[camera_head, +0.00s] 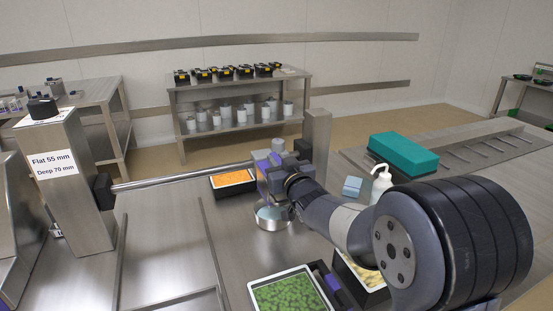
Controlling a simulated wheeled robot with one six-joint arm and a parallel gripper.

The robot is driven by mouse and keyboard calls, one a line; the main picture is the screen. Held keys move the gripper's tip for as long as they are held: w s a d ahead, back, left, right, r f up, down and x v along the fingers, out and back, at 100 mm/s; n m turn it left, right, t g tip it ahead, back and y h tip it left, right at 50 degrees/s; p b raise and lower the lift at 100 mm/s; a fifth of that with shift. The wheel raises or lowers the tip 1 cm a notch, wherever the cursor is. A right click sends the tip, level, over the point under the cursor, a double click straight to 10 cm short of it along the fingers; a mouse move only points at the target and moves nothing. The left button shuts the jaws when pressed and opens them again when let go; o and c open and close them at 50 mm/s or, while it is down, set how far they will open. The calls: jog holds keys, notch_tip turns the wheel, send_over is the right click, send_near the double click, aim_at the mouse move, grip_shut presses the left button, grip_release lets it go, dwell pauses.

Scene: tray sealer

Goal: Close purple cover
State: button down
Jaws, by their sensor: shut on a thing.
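A round metal bar (185,176) runs from a black joint on the left steel post (72,180) to my gripper (266,172). My gripper is at the bar's right end, in front of the right steel post (318,140), and is shut on the bar. My wrist and arm hide part of the grip. Small purple parts show at the gripper, but I cannot tell whether they belong to it or to a cover. No wide purple cover panel can be made out. A small purple piece (333,284) lies beside the tray of green food (252,285).
A teal box (403,153) and a white pump bottle (381,183) stand to the right. The steel surface at left centre is mostly clear.

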jog(key=shift+f, duration=0.1)
dwell(0.4)
jog(key=c, duration=1.4)
grip_release()
jog(key=shift+o, duration=0.2)
jog(key=v, duration=1)
jog(key=shift+s+d+p, duration=0.25)
jog(key=shift+s+p, duration=0.05)
jog(key=shift+s, duration=0.05)
jog(key=shift+w, duration=0.1)
jog(key=x, duration=1)
jog(key=shift+a+b, duration=0.1)
jog(key=shift+b, duration=0.2)
jog(key=shift+w+a, duration=0.15)
jog(key=shift+w, duration=0.15)
